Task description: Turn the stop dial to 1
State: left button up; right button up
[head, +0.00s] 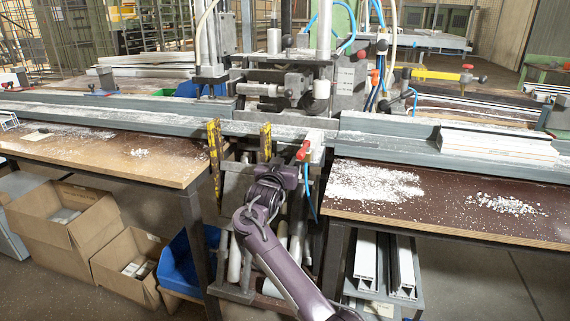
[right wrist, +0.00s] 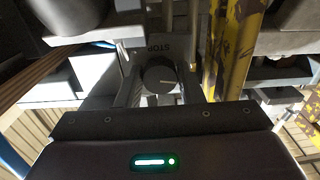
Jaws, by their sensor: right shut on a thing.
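No numbers can be read there. My right gripper (right wrist: 160,88) is shut on the dial, with one finger on each side of it. In the head view my right gripper (head: 271,178) is at the front of the clamp machine (head: 290,85), below the rail, and hides the dial. My left gripper is not in view.
Yellow worn bars (head: 265,143) stand close beside my right gripper, and a red-handled valve (head: 304,150) with a blue hose is just right of it. Benches with white shavings (head: 375,183) lie on both sides. Cardboard boxes (head: 60,222) and a blue bin (head: 188,262) stand below left.

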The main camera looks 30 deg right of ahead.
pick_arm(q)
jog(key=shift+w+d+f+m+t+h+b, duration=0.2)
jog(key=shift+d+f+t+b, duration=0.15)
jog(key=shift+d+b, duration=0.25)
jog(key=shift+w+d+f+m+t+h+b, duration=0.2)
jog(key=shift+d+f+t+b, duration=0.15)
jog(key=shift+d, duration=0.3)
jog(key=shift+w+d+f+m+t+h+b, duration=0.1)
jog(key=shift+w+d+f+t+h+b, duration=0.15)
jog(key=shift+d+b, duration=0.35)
pick_arm(e)
jog(key=shift+m, duration=4.9)
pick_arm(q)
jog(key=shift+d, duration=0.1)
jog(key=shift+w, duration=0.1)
pick_arm(e)
jog(key=o, duration=0.7)
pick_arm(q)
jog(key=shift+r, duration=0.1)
pick_arm(e)
jog(key=shift+a, duration=0.1)
